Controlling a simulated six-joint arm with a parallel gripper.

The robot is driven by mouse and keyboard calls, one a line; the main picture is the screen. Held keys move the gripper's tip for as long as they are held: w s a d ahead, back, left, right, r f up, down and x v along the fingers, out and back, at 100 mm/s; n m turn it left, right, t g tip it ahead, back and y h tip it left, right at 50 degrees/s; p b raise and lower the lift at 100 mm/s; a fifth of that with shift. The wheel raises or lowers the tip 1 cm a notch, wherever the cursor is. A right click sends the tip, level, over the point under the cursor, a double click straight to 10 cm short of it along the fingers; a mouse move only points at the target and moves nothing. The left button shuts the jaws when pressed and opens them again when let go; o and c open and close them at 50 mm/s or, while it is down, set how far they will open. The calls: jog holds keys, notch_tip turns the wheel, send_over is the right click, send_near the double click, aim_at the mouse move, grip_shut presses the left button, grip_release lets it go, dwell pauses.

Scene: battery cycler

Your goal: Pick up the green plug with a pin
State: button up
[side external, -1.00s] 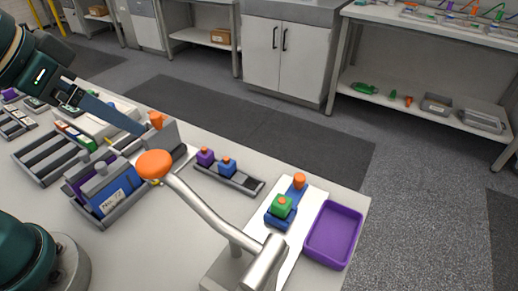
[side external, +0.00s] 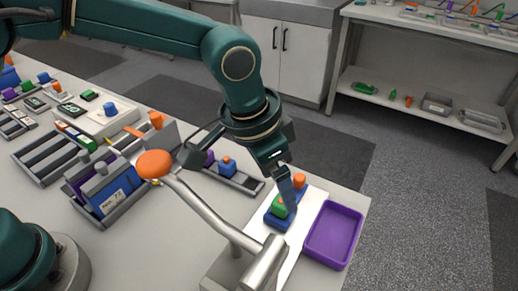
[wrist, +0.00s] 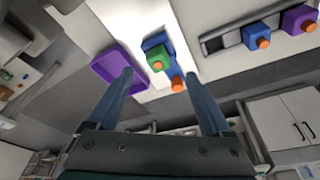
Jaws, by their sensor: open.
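The green plug (side external: 277,208) sits on a blue base (side external: 274,222) on a white panel, partly hidden behind my finger in the side view. The wrist view shows the green plug (wrist: 155,56) with an orange pin on it, beyond and between my fingertips. My gripper (side external: 289,208) points down over the base; its fingers stand apart in the wrist view (wrist: 158,76), with nothing between them. Whether a finger touches the plug I cannot tell.
An orange-topped blue piece (side external: 299,181) stands just behind the plug. A purple tray (side external: 334,236) lies to the right. A rail with blue (side external: 227,168) and purple plugs lies to the left. An orange-ended grey lever (side external: 205,205) rises in front.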

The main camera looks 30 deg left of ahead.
aim_at(281, 209)
jog(key=shift+x, duration=2.55)
jog(key=shift+s, duration=0.1)
grip_shut()
